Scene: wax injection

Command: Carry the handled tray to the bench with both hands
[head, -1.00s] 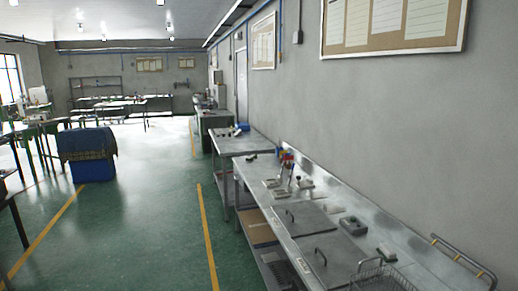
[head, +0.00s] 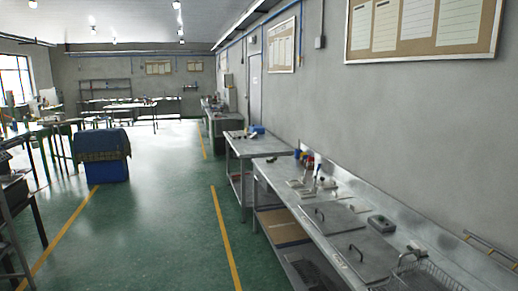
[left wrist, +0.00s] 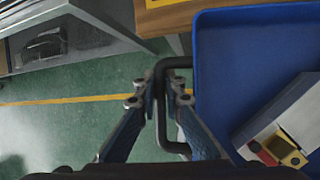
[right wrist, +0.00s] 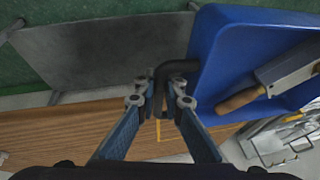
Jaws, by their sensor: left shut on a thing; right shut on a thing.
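The handled tray is blue and shows in the left wrist view (left wrist: 215,75) and the right wrist view (right wrist: 215,60). Its black handles stand out at its ends. My left gripper (left wrist: 172,95) is shut on one black handle (left wrist: 160,118). My right gripper (right wrist: 160,98) is shut on the other black handle (right wrist: 172,68). In the tray are a grey block, a small yellow and red part (left wrist: 283,148) and a tool with a wooden handle (right wrist: 240,99). The tray and both grippers are out of the head view. A steel bench (head: 300,222) runs along the right wall.
The bench carries lidded panels, a wire basket (head: 415,276), a grey box (head: 381,223) and small items. A blue covered bin (head: 103,160) stands on the floor at left. The green floor between yellow lines is open. A wooden surface (right wrist: 90,135) lies below the tray.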

